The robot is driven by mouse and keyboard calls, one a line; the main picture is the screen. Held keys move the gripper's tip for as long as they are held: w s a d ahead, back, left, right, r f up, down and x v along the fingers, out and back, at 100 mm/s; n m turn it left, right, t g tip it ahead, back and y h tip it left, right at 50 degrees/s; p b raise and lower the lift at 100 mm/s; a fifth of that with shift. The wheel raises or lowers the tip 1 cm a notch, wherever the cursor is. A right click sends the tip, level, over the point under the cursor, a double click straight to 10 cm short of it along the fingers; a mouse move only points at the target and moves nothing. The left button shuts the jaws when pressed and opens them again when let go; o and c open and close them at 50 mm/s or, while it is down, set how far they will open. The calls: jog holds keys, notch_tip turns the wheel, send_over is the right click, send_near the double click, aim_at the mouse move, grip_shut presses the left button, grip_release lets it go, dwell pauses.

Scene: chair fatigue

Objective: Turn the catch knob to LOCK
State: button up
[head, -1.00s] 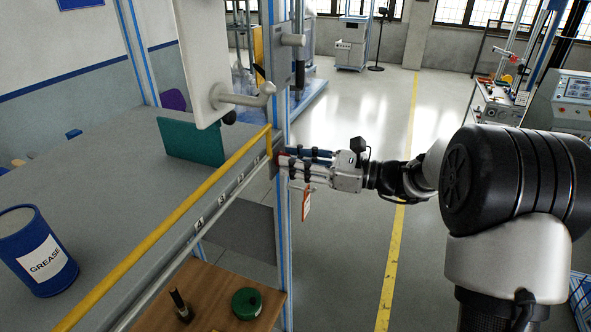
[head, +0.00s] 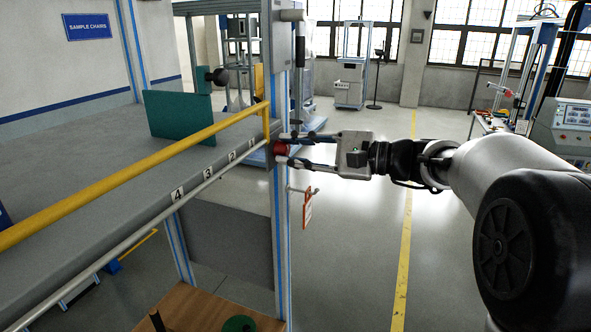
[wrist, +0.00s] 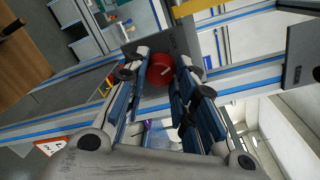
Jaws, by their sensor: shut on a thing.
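The catch knob (head: 281,148) is red and sits on the end of the grey bench frame, by the blue-striped upright. My gripper (head: 283,149) comes in from the right, with one finger above the knob and one below. In the wrist view the knob (wrist: 161,67) lies between the fingertips, with a short pale mark on its face. My gripper (wrist: 157,75) is shut on it there. A dark plate (wrist: 150,42) is behind the knob.
A yellow rail (head: 130,178) runs along the bench edge above numbers 1 to 4. An orange-and-white tag (head: 307,210) hangs just below my gripper. A green panel (head: 180,117) stands on the bench. The floor (head: 365,240) to the right is open.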

jog(key=shift+n+b, duration=2)
jog(key=shift+b, duration=0.5)
jog(key=o, duration=1.1)
jog(key=v, duration=1.2)
jog(key=shift+s+a+r, duration=0.1)
jog(key=shift+s, duration=0.15)
